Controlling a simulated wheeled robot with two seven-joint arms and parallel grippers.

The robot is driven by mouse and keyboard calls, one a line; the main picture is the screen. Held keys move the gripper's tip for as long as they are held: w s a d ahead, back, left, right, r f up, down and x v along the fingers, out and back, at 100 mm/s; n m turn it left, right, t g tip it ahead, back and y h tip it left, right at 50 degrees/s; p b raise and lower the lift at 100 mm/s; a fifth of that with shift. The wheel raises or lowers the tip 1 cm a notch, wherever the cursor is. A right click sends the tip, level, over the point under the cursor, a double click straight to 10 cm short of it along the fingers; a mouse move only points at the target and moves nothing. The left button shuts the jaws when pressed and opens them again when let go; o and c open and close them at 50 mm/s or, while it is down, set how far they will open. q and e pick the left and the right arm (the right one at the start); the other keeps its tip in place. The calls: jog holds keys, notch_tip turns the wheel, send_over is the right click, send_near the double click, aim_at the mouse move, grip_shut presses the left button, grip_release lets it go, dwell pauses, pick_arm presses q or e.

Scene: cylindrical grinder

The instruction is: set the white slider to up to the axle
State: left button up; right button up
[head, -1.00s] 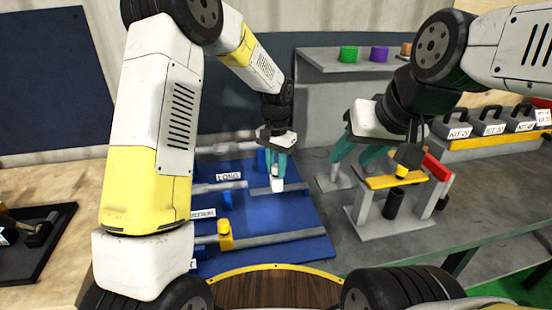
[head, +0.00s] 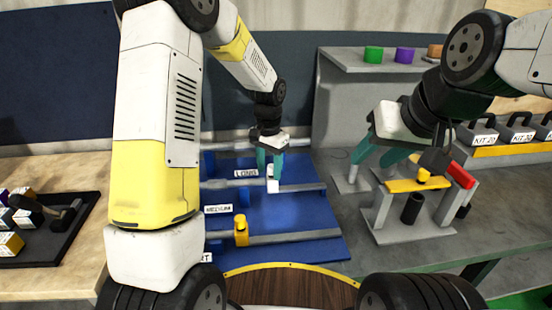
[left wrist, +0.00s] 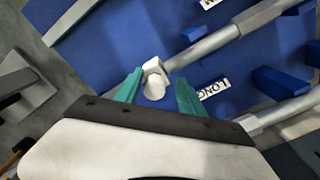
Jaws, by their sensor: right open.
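The white slider (head: 273,183) sits on the rail of the LONG row on the blue board. It is at or very close to the end of the grey axle (head: 226,185); I cannot tell if they touch. My left gripper (head: 269,170) is above it, fingers pointing down. In the left wrist view, the white slider (left wrist: 154,80) lies between the teal fingertips (left wrist: 158,84), with blue board showing on both sides. The axle (left wrist: 212,46) runs up and right from it. My right gripper (head: 376,155) is open and empty, above the grey stand at right.
A yellow slider (head: 241,232) sits on the lower rail of the blue board (head: 280,212). The grey stand (head: 400,226) with a yellow bar (head: 405,186) is at right. Coloured cylinders stand on a shelf (head: 390,64) behind. A black tray (head: 62,236) lies at left.

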pick_arm(q)
jog(key=shift+d, duration=0.15)
jog(key=shift+r, duration=0.15)
notch_tip(320, 180, up, 8)
jog(key=shift+f, duration=0.25)
jog(key=shift+r, duration=0.1)
jog(key=s+a+r+n+t, duration=0.2)
jog(key=s+r, duration=0.2)
jog(key=s, duration=0.3)
jog(key=s+a+r+n+t+h, duration=0.1)
jog(key=s+r, duration=0.3)
jog(key=s, duration=0.4)
jog(key=s+a+r+n+t+h, duration=0.1)
jog(key=s+a+r+n+t, duration=0.2)
jog(key=s, duration=0.5)
jog(key=shift+s+a+r, duration=0.15)
jog(key=shift+a+r, duration=0.35)
jog(key=shift+r, duration=0.55)
